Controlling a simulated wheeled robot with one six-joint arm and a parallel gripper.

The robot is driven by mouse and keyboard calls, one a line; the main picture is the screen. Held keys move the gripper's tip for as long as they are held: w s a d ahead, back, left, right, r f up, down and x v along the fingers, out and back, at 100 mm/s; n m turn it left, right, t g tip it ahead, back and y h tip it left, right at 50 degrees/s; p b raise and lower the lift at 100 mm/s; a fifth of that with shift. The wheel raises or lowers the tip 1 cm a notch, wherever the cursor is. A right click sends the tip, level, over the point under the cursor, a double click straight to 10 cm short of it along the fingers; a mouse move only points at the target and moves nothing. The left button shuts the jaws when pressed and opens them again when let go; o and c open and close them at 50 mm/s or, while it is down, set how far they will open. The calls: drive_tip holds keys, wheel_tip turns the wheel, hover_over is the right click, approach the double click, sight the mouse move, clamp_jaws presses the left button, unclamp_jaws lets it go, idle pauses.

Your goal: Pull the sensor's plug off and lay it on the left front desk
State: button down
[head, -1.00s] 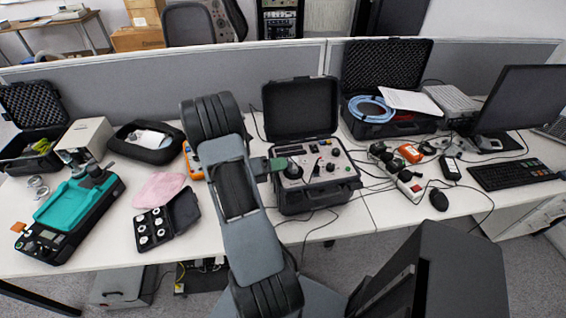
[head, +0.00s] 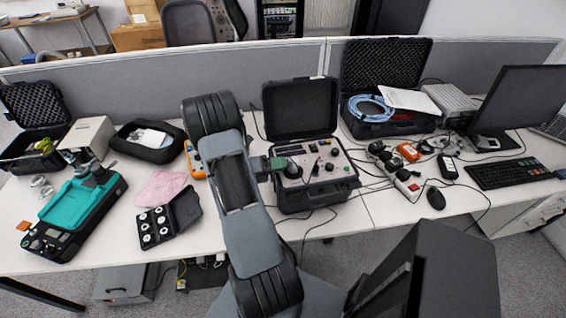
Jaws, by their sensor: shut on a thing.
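The calibrator case (head: 318,190) stands open on the desk, with a grey control panel. The sensor (head: 293,170) appears as a small dark upright piece at the left of that panel. My gripper (head: 277,164) is at the panel's left edge, right beside the sensor, and mostly hidden behind my arm. It is shut on the sensor's plug, which is too small and covered to make out. I cannot tell whether the plug is still on the sensor. The left front desk (head: 110,245) is white, with bare surface near its front edge.
A teal device (head: 75,210), a black box of white discs (head: 165,222) and a pink cloth (head: 161,187) lie left of my arm. A power strip (head: 405,180) and cables lie right of the case. A grey partition (head: 180,85) runs behind.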

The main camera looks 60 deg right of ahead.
drive_tip(key=shift+r+n+p, duration=0.1)
drive_tip(key=shift+n+p, duration=2)
drive_tip(key=shift+p, duration=0.45)
idle(0.4)
drive_tip(key=shift+n+p, duration=2.35)
drive_tip(key=shift+n, duration=0.25)
idle(1.0)
drive_tip(key=shift+w+a, duration=0.3)
drive_tip(key=shift+w, duration=0.1)
idle(1.0)
